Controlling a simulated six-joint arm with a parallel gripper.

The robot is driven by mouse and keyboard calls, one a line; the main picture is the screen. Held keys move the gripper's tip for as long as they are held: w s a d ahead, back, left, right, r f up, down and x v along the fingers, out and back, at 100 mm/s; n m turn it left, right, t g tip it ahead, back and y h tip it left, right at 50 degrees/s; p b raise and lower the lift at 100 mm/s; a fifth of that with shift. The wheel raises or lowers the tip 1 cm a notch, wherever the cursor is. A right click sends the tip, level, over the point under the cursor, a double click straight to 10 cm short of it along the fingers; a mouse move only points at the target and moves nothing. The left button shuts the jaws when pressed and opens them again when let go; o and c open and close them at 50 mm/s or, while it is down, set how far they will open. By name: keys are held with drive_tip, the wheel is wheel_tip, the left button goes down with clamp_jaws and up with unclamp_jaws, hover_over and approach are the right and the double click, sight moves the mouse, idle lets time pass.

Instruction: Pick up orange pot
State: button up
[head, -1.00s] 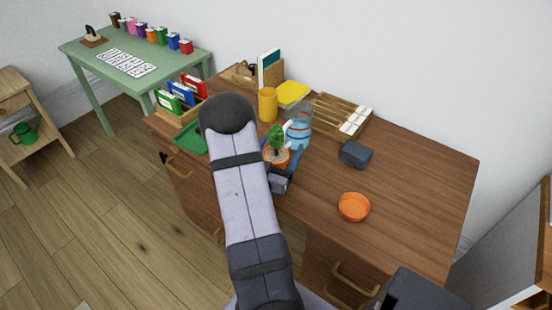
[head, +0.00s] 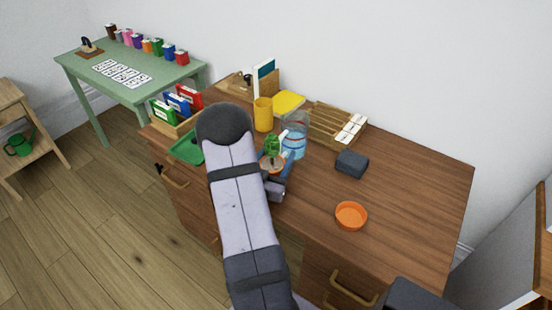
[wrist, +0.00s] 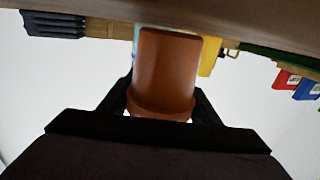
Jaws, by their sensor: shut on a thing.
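The orange pot (head: 271,169) holds a small green plant and is near the left-middle of the brown desk (head: 400,200). It fills the middle of the wrist view (wrist: 166,75), where it looks upside down with its rim toward my gripper. My gripper (wrist: 160,108) is shut on it, with one dark finger on each side. In the head view my gripper (head: 277,172) and arm hide part of the pot. I cannot tell whether its base touches the desk.
A clear jar (head: 295,138) with a red band stands close behind the pot. Near it are a yellow cup (head: 263,115) and a wooden rack (head: 325,125). A grey block (head: 352,163) and an orange dish (head: 351,215) lie to the right, with free desk around them.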

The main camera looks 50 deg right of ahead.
wheel_tip(320, 180, up, 10)
drive_tip(key=p, duration=0.1)
idle(0.5)
